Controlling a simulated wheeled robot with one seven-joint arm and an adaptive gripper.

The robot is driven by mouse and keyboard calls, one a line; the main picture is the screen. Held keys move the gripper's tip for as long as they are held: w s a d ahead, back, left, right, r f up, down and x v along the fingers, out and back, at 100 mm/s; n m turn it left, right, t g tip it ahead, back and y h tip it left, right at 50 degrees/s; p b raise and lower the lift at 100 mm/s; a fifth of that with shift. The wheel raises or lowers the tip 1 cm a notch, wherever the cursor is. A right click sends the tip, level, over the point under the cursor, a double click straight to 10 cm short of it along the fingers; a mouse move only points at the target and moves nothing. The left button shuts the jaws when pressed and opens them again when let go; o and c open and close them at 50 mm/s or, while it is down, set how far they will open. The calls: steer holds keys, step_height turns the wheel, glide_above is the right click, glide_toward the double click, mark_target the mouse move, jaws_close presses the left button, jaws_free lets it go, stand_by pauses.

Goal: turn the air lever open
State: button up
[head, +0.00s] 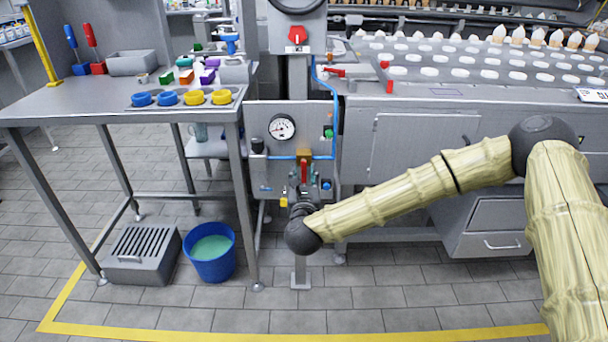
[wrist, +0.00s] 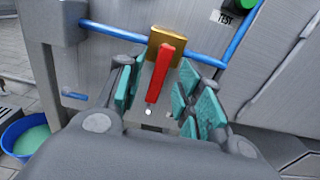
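The red air lever (wrist: 158,78) hangs down from a brass valve body (wrist: 166,40) on a horizontal blue pipe (wrist: 207,60), roughly crosswise to the pipe. The lever also shows in the head view (head: 304,171), on the grey panel below the pressure gauge. My gripper (wrist: 157,92) is open, with teal-padded fingers to the left and right of the lever. Gaps show on both sides in the wrist view, so neither finger appears to touch it. In the head view my gripper (head: 303,192) is low at the panel, partly hidden by my own wrist.
The pressure gauge (head: 282,127) and a green button (head: 329,134) sit above the valve. A steel table (head: 70,101) stands to the left, with a blue bucket (head: 210,252) below. A grey cabinet (head: 415,150) stands to the right. Floor in front is clear.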

steer(key=shift+w, duration=0.7)
steer(key=shift+c, duration=0.2)
jaws_close()
